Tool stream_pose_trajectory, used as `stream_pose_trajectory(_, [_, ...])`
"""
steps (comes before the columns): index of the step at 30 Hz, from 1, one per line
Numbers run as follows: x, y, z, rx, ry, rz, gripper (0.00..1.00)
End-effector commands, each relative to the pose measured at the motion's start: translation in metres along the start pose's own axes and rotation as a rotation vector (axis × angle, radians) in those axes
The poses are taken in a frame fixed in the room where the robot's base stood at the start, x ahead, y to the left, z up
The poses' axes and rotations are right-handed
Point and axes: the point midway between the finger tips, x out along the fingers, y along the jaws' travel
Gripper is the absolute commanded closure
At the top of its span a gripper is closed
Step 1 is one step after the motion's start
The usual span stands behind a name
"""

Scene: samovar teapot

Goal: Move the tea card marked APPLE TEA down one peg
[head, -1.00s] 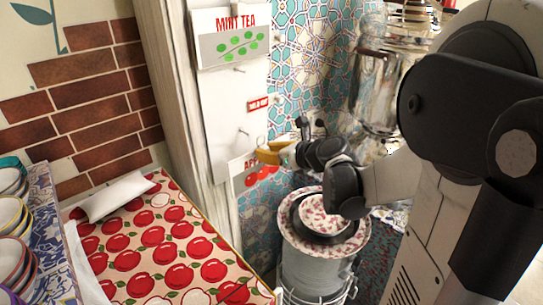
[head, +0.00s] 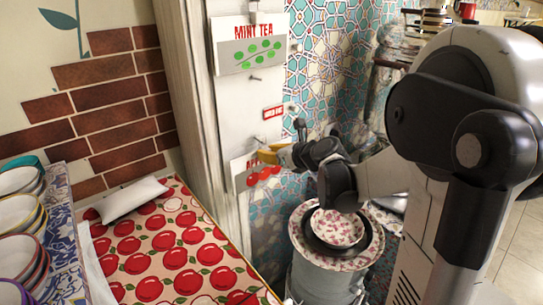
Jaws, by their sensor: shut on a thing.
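The APPLE TEA card (head: 245,176), white with red apples, is at the lower part of the white peg board (head: 232,105). Its upper right and part of its lettering are hidden behind my gripper. My gripper (head: 270,154), with yellow fingers, is shut on the card's top edge from the right. The card looks slightly tilted. I cannot tell whether it touches a peg or the board. A bare peg (head: 256,78) sticks out below the MINT TEA card (head: 250,45), which hangs at the top.
A small red-lettered sign (head: 273,112) is on the board's right edge. Patterned bowls and plates (head: 375,245) stand on a metal container under my arm. An apple-print cloth (head: 165,240), a white packet (head: 130,198) and stacked bowls (head: 18,215) are at left.

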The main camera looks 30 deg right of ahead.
Motion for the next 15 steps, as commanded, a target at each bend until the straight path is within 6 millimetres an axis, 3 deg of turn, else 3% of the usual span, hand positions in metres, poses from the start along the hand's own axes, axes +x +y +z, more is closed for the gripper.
stream_pose_trajectory(15, [0.026, 0.0, 0.0, 0.0, 0.0, 0.0, 1.0])
